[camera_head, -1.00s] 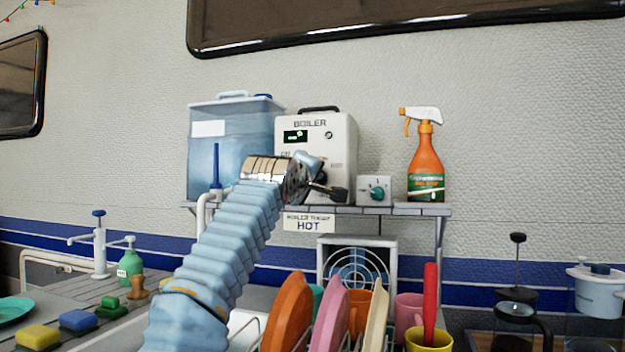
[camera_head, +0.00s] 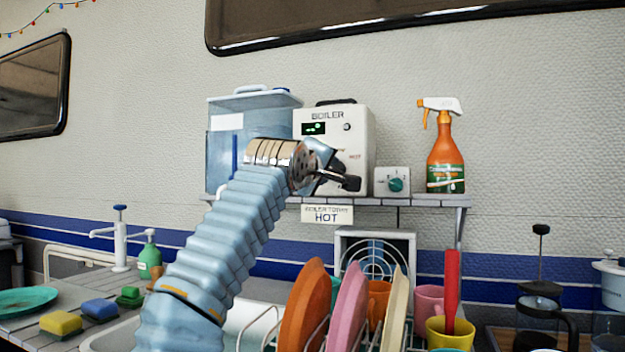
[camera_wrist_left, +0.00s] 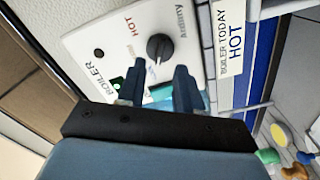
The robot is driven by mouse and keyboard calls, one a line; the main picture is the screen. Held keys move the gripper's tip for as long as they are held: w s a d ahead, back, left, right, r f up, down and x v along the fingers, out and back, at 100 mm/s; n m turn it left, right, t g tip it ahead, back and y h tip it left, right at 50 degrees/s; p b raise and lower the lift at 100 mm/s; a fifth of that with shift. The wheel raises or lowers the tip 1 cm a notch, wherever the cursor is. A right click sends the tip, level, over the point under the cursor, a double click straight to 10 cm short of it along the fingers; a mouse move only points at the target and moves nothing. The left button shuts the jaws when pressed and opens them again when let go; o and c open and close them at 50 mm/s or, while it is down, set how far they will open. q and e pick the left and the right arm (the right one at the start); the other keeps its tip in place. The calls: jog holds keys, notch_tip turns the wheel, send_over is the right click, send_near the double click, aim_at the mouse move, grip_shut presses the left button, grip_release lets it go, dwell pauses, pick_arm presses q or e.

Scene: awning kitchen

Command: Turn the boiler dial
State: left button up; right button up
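The white boiler (camera_head: 362,128) stands on the shelf with a green-lit display. Its black dial (camera_wrist_left: 160,47) shows in the left wrist view, beside the word HOT. In the head view my left gripper and wrist cover the dial area. My left gripper (camera_wrist_left: 158,75) is open, with two separate dark fingers on either side of the dial's line. The dial appears just beyond the fingertips; contact is not visible. In the head view the left gripper (camera_head: 350,182) is in front of the boiler's lower front. My right gripper is not in view.
A small box with a teal knob (camera_head: 396,185) and an orange spray bottle (camera_head: 445,155) stand right of the boiler. A blue water tank (camera_head: 222,150) is left of it. Plates in a rack (camera_head: 302,318) and a yellow mug (camera_head: 450,334) stand below the shelf (camera_head: 430,201).

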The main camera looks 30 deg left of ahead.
pick_arm(q)
jog(key=b+v, duration=0.3)
jog(key=v, duration=0.6)
jog(key=shift+s, duration=0.3)
